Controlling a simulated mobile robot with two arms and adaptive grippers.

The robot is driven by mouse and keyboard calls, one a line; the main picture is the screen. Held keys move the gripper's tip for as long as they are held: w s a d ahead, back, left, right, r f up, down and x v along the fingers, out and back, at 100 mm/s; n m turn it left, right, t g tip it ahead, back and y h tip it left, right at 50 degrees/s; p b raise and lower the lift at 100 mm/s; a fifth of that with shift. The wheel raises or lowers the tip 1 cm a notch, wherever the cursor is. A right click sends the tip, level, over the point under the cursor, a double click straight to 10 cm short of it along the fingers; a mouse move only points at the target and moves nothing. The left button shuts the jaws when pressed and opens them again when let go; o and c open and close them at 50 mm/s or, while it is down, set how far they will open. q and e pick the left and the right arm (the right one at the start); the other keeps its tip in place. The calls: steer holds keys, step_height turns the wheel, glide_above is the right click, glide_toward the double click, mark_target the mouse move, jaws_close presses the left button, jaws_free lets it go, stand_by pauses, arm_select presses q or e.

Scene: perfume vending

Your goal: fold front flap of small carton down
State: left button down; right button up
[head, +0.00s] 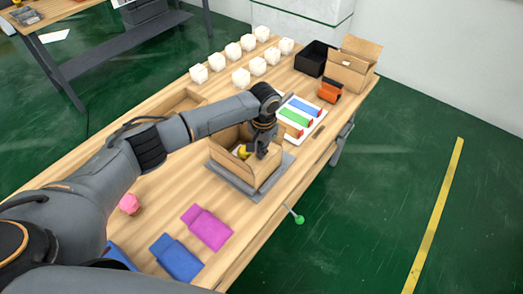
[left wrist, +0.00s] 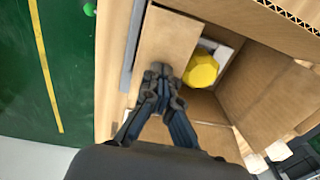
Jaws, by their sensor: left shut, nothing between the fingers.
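The small cardboard carton (head: 262,176) stands on a grey plate (head: 222,174) in the middle of the wooden table. A yellow object (head: 243,152) sits inside it and shows as a yellow knob-like shape in the left wrist view (left wrist: 201,69). My left gripper (head: 257,153) is shut and empty at the carton's top. In the left wrist view its fingertips (left wrist: 160,72) lie over a cardboard flap (left wrist: 165,45) beside the yellow object; I cannot tell whether they touch. Other flaps (left wrist: 262,84) stand open around the opening. My right gripper is out of view.
A white tray (head: 308,124) with coloured boxes, an orange item (head: 330,90), a black bin (head: 313,58) and another open carton (head: 350,68) stand beyond. Purple (head: 206,228) and blue (head: 177,258) pieces lie nearer.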

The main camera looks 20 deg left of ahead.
arm_select(q)
steer(key=shift+c, duration=2.4)
jaws_free()
steer(key=shift+r, duration=0.1)
step_height(320, 180, up, 12)
steer(key=shift+d, duration=0.3)
steer(key=shift+s+f, duration=0.15)
steer(key=shift+f, duration=0.05)
